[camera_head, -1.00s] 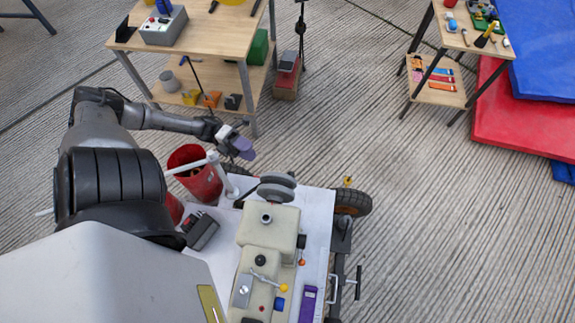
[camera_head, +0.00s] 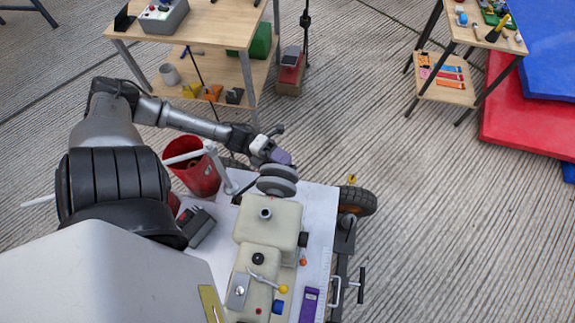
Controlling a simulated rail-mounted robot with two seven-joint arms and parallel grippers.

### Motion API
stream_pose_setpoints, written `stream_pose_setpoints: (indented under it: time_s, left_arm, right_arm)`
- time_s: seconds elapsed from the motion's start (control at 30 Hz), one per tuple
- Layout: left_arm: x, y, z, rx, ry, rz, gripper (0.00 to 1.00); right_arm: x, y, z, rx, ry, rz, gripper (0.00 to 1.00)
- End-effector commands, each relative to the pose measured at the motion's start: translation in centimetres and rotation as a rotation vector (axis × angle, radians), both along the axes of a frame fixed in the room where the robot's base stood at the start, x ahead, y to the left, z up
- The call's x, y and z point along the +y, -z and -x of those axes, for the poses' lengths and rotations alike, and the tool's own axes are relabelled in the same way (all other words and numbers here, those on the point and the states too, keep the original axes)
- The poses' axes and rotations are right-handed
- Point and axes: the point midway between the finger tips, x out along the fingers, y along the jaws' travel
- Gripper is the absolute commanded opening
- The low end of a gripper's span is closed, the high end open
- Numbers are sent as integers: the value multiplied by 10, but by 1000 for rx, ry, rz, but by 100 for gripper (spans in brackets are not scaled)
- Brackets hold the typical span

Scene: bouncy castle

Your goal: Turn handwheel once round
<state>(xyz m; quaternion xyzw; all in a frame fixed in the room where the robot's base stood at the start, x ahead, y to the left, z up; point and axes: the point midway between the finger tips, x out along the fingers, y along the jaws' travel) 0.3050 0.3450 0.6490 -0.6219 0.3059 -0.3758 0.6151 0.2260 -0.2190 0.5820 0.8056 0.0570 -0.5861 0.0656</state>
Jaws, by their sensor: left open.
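A cream machine (camera_head: 268,222) stands on a white-topped cart (camera_head: 321,205). A grey round wheel (camera_head: 277,181), which looks like the handwheel, sits at the far end of the machine. My left gripper (camera_head: 279,145) is open, just beyond the wheel in the picture, with one purple fingertip near the wheel's far edge. I cannot tell whether the fingertip touches the wheel. Nothing shows between the fingers. My right gripper is not in view.
A red bucket (camera_head: 193,174) and a white post (camera_head: 221,169) stand left of the wheel, under my left arm. A wooden workbench (camera_head: 222,20) stands beyond.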

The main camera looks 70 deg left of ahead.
Motion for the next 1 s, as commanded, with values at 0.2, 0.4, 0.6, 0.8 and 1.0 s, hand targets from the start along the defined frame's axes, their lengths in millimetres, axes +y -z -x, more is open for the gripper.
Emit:
stream_pose_setpoints:
  time_s: [0.2, 0.4, 0.6, 0.8, 1.0]
  left_arm:
    - [-9, -1, -6, -1, 0, 1, 48]
    - [-10, -2, -6, 1, 0, 1, 48]
    - [-10, -1, -6, 1, 0, 1, 39]
    - [-10, -1, -6, 1, 0, 1, 20]
    - [-10, -1, -6, 1, 0, 1, 1]
  right_arm:
    - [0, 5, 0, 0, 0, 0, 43]
    - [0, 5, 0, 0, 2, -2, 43]
    - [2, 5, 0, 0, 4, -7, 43]
    - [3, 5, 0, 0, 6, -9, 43]
    - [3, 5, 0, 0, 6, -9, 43]
